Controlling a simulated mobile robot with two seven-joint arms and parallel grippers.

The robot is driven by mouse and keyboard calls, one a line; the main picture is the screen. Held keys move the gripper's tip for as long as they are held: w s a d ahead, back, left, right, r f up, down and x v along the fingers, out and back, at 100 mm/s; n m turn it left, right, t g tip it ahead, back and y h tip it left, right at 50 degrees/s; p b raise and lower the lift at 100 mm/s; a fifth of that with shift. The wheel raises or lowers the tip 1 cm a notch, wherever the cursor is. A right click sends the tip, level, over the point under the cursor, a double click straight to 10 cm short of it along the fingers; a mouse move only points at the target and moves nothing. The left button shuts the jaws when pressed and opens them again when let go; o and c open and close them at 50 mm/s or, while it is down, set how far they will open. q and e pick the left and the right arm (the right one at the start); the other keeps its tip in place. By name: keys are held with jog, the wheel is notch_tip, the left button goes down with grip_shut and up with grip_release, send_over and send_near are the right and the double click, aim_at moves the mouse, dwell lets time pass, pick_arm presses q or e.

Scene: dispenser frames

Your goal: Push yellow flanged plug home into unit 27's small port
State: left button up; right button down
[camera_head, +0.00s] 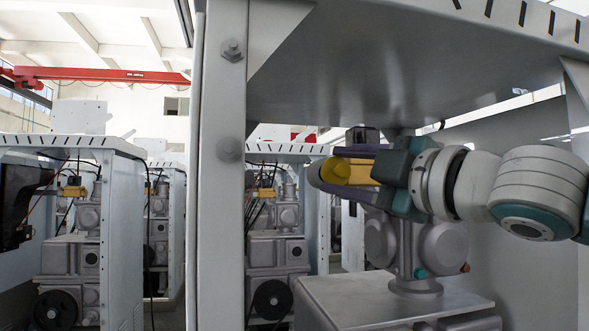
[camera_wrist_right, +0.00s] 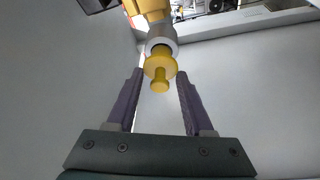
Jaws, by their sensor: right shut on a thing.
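The yellow flanged plug (camera_wrist_right: 158,72) shows in the right wrist view, its round flange and small knob facing the camera. It lines up with a grey ring-shaped port collar (camera_wrist_right: 164,42) just beyond. A yellow shank shows at the collar's mouth; how deep it sits I cannot tell. My right gripper (camera_wrist_right: 160,76) has its two purple fingers on either side of the flange, shut on the plug. In the head view the right gripper (camera_head: 338,170) comes in from the right, with yellow and grey parts between and beyond its fingers. My left gripper is not in view.
A thick grey post (camera_head: 222,200) stands left of the arm. A metal canopy (camera_head: 400,60) hangs close above it. A grey machine block (camera_head: 390,298) lies below. Similar units (camera_head: 80,220) stand behind on the left.

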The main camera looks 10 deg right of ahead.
aim_at(336, 182)
jog(key=shift+w, duration=0.65)
jog(key=shift+w+p, duration=0.5)
jog(key=shift+w, duration=0.2)
jog(key=c, duration=0.6)
grip_release()
jog(key=shift+f, duration=0.1)
jog(key=o, duration=0.4)
jog(key=shift+w, duration=0.2)
jog(key=shift+o, duration=1)
jog(key=shift+s, duration=0.1)
